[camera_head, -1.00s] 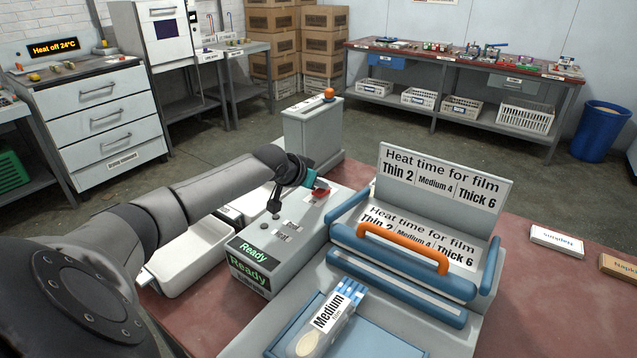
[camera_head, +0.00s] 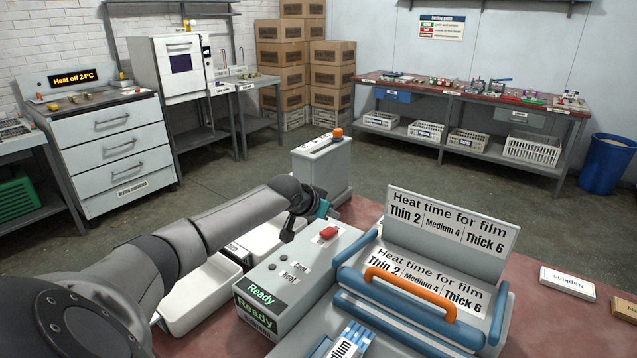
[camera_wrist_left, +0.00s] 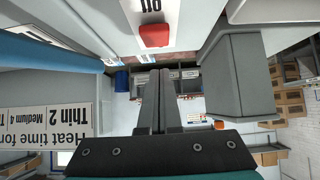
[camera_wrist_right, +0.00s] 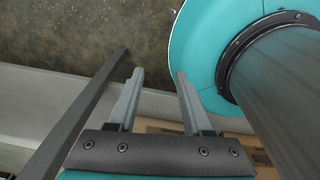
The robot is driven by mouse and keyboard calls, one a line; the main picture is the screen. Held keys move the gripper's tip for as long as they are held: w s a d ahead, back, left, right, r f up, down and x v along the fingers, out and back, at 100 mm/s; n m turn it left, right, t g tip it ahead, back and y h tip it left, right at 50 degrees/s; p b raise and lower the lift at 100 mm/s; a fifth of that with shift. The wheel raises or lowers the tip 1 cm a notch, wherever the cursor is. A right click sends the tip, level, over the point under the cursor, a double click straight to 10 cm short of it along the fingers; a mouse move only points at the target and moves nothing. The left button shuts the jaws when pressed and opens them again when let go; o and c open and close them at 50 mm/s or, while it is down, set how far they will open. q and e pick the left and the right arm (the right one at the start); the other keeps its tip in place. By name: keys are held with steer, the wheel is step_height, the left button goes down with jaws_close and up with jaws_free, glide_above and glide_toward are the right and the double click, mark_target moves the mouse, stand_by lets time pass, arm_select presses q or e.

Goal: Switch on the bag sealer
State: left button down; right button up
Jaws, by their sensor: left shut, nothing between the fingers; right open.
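The bag sealer (camera_head: 425,290) stands on the red table, with blue bars and an orange handle. Its grey control box (camera_head: 310,265) has a red switch (camera_head: 328,232), Cool and Heat knobs and green "Ready" displays. My left gripper (camera_head: 288,237) points down just left of the switch, apart from it. In the left wrist view its fingers (camera_wrist_left: 160,95) are together and empty. That view also shows the red switch (camera_wrist_left: 154,36) beside the word "Off". My right gripper (camera_wrist_right: 157,85) appears only in the right wrist view, fingers apart and empty.
White trays (camera_head: 203,295) lie left of the control box. A grey post box (camera_head: 322,168) with an orange knob stands behind it. A "Medium" packet (camera_head: 345,345) lies at the front of the sealer. Napkin boxes (camera_head: 567,282) lie at the right.

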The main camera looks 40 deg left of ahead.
arm_select(q)
step_height(320, 180, up, 3)
steer(key=shift+f+p, duration=0.1)
steer(key=shift+p, duration=1.1)
steer(key=w+r+p+v, duration=0.1)
steer(key=v, duration=0.8)
steer(key=shift+r+p, duration=0.3)
steer(key=shift+p, duration=0.05)
arm_select(e)
steer(key=r, duration=0.2)
steer(key=a+r, duration=0.1)
steer(key=r, duration=0.1)
steer(key=shift+s+r, duration=0.15)
steer(key=shift+r, duration=0.25)
arm_select(q)
steer(key=shift+w+a+r, duration=0.1)
steer(key=shift+w, duration=0.1)
arm_select(e)
steer(key=shift+r, duration=0.1)
